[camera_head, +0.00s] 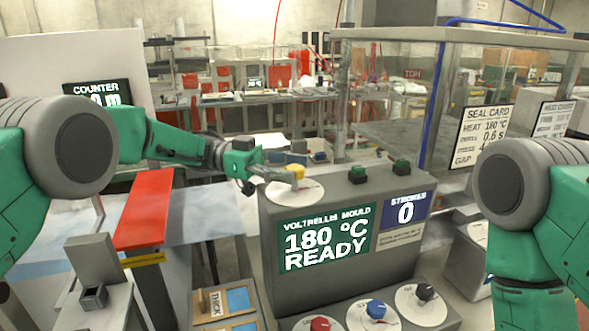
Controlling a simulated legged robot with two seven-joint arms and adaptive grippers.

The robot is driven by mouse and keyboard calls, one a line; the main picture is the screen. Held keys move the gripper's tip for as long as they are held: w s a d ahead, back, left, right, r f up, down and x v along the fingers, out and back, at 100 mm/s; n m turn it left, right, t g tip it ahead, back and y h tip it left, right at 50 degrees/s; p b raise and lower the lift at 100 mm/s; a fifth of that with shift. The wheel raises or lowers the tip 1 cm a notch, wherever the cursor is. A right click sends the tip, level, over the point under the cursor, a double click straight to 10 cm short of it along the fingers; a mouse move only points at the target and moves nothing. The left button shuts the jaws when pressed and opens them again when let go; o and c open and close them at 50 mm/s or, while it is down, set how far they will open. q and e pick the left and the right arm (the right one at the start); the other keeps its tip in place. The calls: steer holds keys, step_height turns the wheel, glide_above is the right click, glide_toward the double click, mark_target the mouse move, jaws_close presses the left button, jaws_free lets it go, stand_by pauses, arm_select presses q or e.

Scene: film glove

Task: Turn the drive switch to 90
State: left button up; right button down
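A console (345,225) stands in the middle, its screen reading "VOLTRELLIS MOULD 180 °C READY". On its top left is a white dial plate (294,192) with a yellow knob (296,171). On its lower front are a red knob (320,324), a blue knob (376,308) and a black knob (425,291), each on a white dial. No label I can read says which is the drive switch. My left gripper (272,174) reaches in from the left, its fingertips at the yellow knob. I cannot tell whether they touch or grip it. My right gripper is outside the frame.
Two green buttons (357,174) (401,166) and a "STROKES 0" display (405,210) are on the console. A red panel (146,208) stands left. A metal-framed table (420,140) and a seal card (482,136) are right. A wooden tray (222,308) lies front left.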

mark_target(288, 167)
arm_select(q)
steer(key=shift+a, duration=0.35)
steer(key=v, duration=0.6)
steer(key=shift+w+d+f, duration=0.1)
steer(key=shift+w+f, duration=0.05)
steer(key=shift+w, duration=0.2)
steer(key=shift+w+a, duration=0.1)
steer(key=shift+a, duration=0.6)
